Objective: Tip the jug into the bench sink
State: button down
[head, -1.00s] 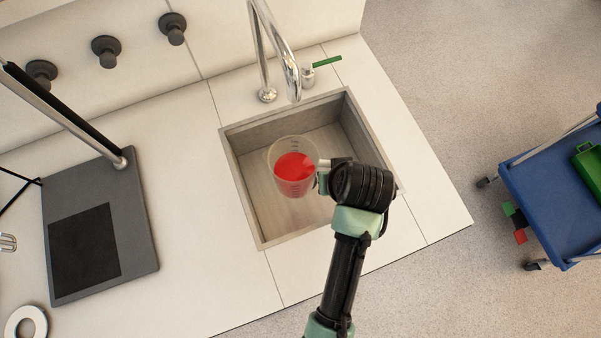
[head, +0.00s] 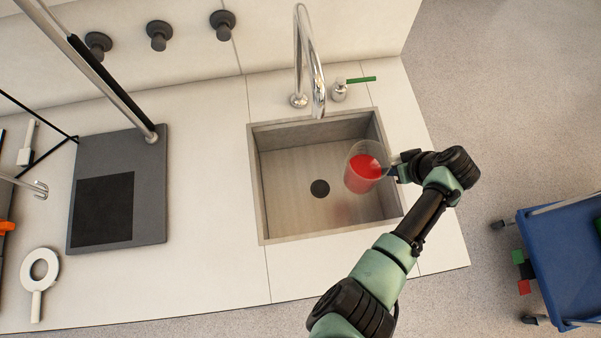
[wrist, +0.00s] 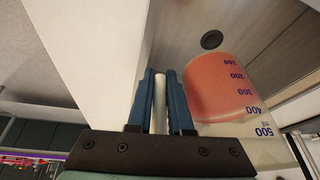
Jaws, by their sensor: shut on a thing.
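The jug (head: 363,172) is clear with red liquid in it. My gripper (head: 390,173) is shut on the jug's handle at its right side. The jug is over the right part of the bench sink (head: 290,190), and it looks tilted, with the red liquid toward its lower left. In the wrist view the jug (wrist: 222,90) shows blue volume marks, and the pale handle (wrist: 160,103) is between the blue fingers. The sink is a square metal basin with a dark round drain (head: 320,188). I see no liquid running out.
A curved metal tap (head: 300,60) stands behind the sink, with a green-levered fitting (head: 341,90) to its right. A grey stand base (head: 120,190) is on the bench to the left. A blue cart (head: 565,260) stands on the floor at right.

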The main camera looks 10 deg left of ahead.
jog(key=shift+w+d+r+n, duration=0.15)
jog(key=shift+w+d+n, duration=0.15)
jog(key=shift+w+n, duration=0.1)
jog(key=shift+r+p, duration=0.1)
jog(key=shift+p, duration=0.35)
jog(key=shift+s+a+r+p, duration=0.15)
jog(key=shift+r+p, duration=0.1)
jog(key=shift+p, duration=0.4)
jog(key=shift+a+r+t+h+p, duration=0.2)
jog(key=shift+r+t+h+p, duration=0.1)
jog(key=shift+h+p, duration=0.65)
jog(key=shift+a+f+n, duration=0.1)
jog(key=shift+f+n, duration=0.15)
jog(key=shift+n, duration=0.05)
jog(key=a+f+t+h+b, duration=0.1)
jog(key=f+h+b, duration=0.1)
jog(key=f+b, duration=0.2)
jog(key=s+a+f+n+t+h+b, duration=0.1)
jog(key=a+f+h+b, duration=0.1)
jog(key=f+h+b, duration=0.1)
jog(key=shift+s+a+f+h+b, duration=0.2)
jog(key=shift+a+f+h+b, duration=0.15)
jog(key=shift+f+b, duration=0.75)
